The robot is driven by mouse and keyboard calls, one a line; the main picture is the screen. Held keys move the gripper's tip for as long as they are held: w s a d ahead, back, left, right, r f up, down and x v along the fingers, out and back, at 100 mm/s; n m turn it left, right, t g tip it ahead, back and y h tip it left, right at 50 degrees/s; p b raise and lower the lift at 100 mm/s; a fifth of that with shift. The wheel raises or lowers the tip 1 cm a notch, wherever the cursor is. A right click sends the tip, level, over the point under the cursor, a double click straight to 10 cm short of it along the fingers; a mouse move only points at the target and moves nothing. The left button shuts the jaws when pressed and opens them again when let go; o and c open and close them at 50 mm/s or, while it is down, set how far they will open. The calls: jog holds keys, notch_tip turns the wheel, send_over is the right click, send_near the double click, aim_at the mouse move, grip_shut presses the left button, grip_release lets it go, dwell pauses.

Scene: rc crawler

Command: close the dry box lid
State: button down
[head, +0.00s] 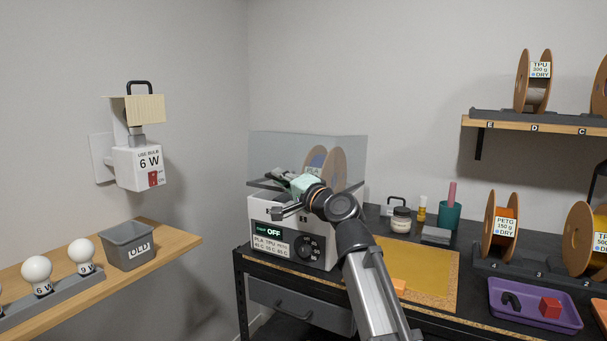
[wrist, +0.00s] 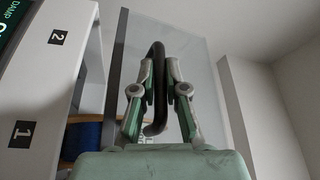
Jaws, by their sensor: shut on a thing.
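The dry box (head: 286,240) is a white unit on the dark bench, with a display reading OFF and a dial on its front. Its clear lid (head: 345,149) rises above the body, and a spool (head: 341,169) shows through it. The lid's exact angle is hard to tell. In the wrist view, my gripper (wrist: 159,70) is shut on the black lid handle (wrist: 160,105), with a finger on each side of it. The clear lid panel (wrist: 198,75) lies behind the handle. In the head view my gripper (head: 268,178) is at the box's upper front; my wrist hides part of the body.
A jar (head: 401,220), a teal cup (head: 450,214) and a yellow mat (head: 425,265) are right of the box. A purple tray (head: 535,320) and spools stand farther right. A wooden shelf (head: 175,248) with bulbs and a grey bin (head: 129,246) is at left.

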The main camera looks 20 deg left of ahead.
jog(key=shift+s+f+b, duration=0.2)
jog(key=shift+f+b, duration=0.25)
jog(key=shift+f, duration=0.55)
jog(key=shift+s+f+b, duration=0.2)
jog(key=shift+f+b, duration=0.2)
jog(key=shift+f, duration=0.6)
jog(key=shift+s+f, duration=0.1)
jog(key=shift+f, duration=0.05)
jog(key=c, duration=1.5)
grip_release()
jog(key=shift+a, duration=0.1)
jog(key=v, duration=1.2)
